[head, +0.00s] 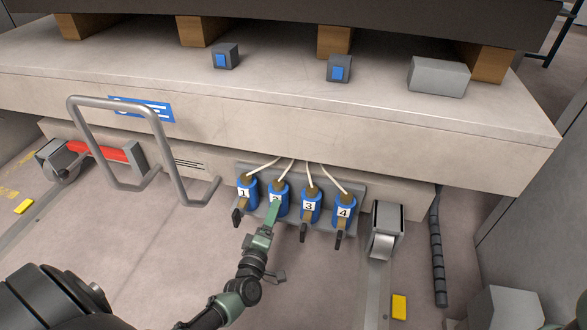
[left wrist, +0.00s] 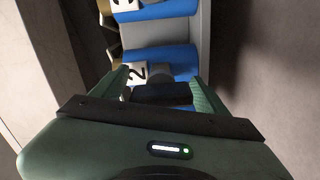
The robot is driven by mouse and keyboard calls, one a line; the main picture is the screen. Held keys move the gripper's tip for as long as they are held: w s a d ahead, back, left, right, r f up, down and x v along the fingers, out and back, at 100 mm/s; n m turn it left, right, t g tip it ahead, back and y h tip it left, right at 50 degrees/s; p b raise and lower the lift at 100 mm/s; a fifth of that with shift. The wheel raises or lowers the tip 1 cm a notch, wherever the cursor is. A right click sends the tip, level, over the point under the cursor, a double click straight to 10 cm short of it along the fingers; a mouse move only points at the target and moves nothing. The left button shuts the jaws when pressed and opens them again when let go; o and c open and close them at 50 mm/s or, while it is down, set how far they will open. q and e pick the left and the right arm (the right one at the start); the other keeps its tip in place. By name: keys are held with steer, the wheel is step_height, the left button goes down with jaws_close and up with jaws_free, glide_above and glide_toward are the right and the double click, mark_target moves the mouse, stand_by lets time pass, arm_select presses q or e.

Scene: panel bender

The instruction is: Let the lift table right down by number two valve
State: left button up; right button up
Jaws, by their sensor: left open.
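The lift table (head: 330,120) is a wide beige slab across the head view. Below its front edge, a grey bracket holds a row of blue valves numbered 1 to 4. Number two valve (head: 281,204) is second from the left. My left gripper (head: 271,216) is in front of it and covers its lower part and its lever. In the left wrist view, the valve's "2" label (left wrist: 133,72) and a dark lever (left wrist: 162,93) show between the open fingers. I cannot tell whether the fingers touch it. My right gripper is not in view.
Valve 1 (head: 247,192) and valve 3 (head: 310,207) stand close on either side, with valve 4 (head: 343,212) further right. Their black levers hang down. A grey tube handle (head: 160,140) is at left. A wheel bracket (head: 385,230) stands right of the valves.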

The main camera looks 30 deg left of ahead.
arm_select(q)
steer(key=m, duration=0.4)
steer(key=shift+r+m, duration=0.1)
steer(key=shift+m, duration=1.4)
steer(key=m, duration=0.3)
steer(key=shift+d+m+b, duration=0.1)
steer(key=shift+m+b, duration=0.25)
steer(key=shift+m, duration=0.05)
steer(key=m+b, duration=0.1)
steer(key=m, duration=0.2)
steer(key=shift+s+d+r+m, duration=0.1)
steer(key=shift+s+m, duration=0.15)
steer(key=shift+m, duration=0.35)
steer(key=p+v, duration=0.4)
steer(key=v, duration=0.3)
steer(key=d+r+t+h+p, duration=0.1)
steer(key=d+r+t+p, duration=0.1)
steer(key=r, duration=0.9)
steer(key=s+d+r+t+p, duration=0.1)
steer(key=d+r+t+p, duration=0.2)
steer(key=r, duration=0.8)
steer(key=d+r+t+h+p, duration=0.1)
steer(key=d+r, duration=0.5)
steer(key=r, duration=0.6)
steer(key=shift+s+n+t+h+p, duration=0.15)
steer(key=shift+n+t+h+p, duration=0.2)
steer(key=shift+t+p, duration=0.5)
steer(key=shift+d, duration=0.1)
